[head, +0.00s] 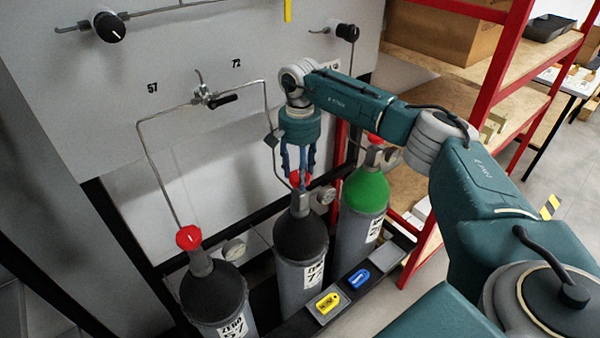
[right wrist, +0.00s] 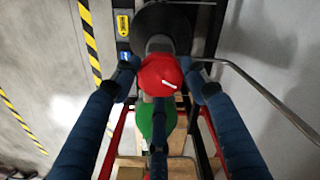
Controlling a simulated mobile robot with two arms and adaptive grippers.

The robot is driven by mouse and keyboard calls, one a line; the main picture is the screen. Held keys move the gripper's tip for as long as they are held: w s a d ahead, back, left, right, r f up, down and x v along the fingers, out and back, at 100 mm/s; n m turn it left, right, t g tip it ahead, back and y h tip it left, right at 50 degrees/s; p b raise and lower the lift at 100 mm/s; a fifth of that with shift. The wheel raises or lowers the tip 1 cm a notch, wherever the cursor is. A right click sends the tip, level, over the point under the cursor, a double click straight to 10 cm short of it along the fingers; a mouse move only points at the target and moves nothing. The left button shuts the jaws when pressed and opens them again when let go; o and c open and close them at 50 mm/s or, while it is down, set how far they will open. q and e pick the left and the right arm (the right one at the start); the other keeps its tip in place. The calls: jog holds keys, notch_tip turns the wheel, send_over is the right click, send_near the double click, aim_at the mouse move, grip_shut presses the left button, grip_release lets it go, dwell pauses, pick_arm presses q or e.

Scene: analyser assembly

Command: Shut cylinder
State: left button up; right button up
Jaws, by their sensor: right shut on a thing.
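Three gas cylinders stand in a row in the head view, each with a red valve knob. The left one (head: 213,293) has a dark shoulder and a label reading 57. The middle one (head: 300,248) has a dark shoulder and a label that seems to read 72. The right one (head: 363,205) has a green shoulder. My right gripper (head: 299,174) points down and is shut on the middle cylinder's red knob (head: 306,179). In the right wrist view its blue fingers surround this red knob (right wrist: 160,75), which carries a white mark. My left gripper is not in view.
A wall panel (head: 110,95) with black knobs and thin pipes stands behind the cylinders. A yellow tag (head: 328,302) and a blue tag (head: 360,278) lie on the rail in front. A red-framed shelf (head: 510,60) with boxes stands at the right.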

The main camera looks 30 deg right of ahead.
jog(key=m, duration=0.4)
jog(key=shift+s+a+f+m, duration=0.1)
jog(key=shift+m, duration=0.2)
jog(key=m, duration=0.3)
jog(key=shift+m, duration=0.4)
jog(key=m, duration=1.1)
jog(key=shift+m+p, duration=0.3)
jog(key=m, duration=0.3)
jog(key=shift+w+m, duration=0.2)
jog(key=shift+m, duration=0.1)
jog(key=m, duration=0.1)
jog(key=m+p, duration=0.1)
jog(key=m, duration=0.1)
jog(key=shift+r+m, duration=0.2)
jog(key=shift+m, duration=0.1)
jog(key=shift+w+m, duration=0.1)
jog(key=shift+m, duration=1.8)
jog(key=shift+d+r, duration=0.1)
jog(key=shift+d, duration=0.1)
